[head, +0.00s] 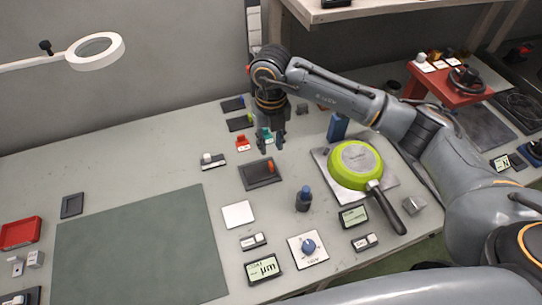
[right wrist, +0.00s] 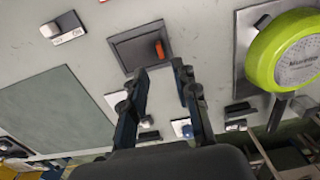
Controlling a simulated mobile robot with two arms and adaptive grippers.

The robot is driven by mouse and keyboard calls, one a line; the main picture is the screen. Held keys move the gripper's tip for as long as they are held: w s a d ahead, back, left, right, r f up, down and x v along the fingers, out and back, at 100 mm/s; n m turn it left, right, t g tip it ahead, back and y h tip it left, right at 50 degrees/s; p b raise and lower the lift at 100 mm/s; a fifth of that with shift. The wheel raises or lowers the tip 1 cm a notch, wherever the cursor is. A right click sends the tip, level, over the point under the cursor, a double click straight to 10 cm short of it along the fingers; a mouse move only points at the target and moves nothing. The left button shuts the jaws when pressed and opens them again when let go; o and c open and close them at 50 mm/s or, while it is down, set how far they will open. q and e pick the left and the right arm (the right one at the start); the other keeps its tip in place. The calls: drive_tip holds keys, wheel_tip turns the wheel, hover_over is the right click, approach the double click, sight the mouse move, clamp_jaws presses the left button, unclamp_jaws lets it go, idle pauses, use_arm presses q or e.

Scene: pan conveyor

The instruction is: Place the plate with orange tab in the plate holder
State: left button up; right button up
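A dark square plate (head: 256,176) with an upright orange tab (head: 270,166) lies on the grey table, in front of my right gripper. The plate also shows in the right wrist view (right wrist: 128,54), beyond the fingertips. My right gripper (head: 270,148) points down above the table, just behind the plate. Its fingers (right wrist: 160,68) are apart with nothing between them. I cannot tell for sure which thing is the plate holder. My left gripper is not in view.
A green pan (head: 354,160) lies on a metal plate (head: 328,170) to the right, its dark handle toward the front. A dark blue bottle (head: 304,200), a dial (head: 308,246) and several small devices stand in front. A green mat (head: 140,250) covers the left.

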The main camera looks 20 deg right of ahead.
wheel_tip(320, 180, up, 4)
drive_tip(key=shift+f, duration=0.1)
idle(0.5)
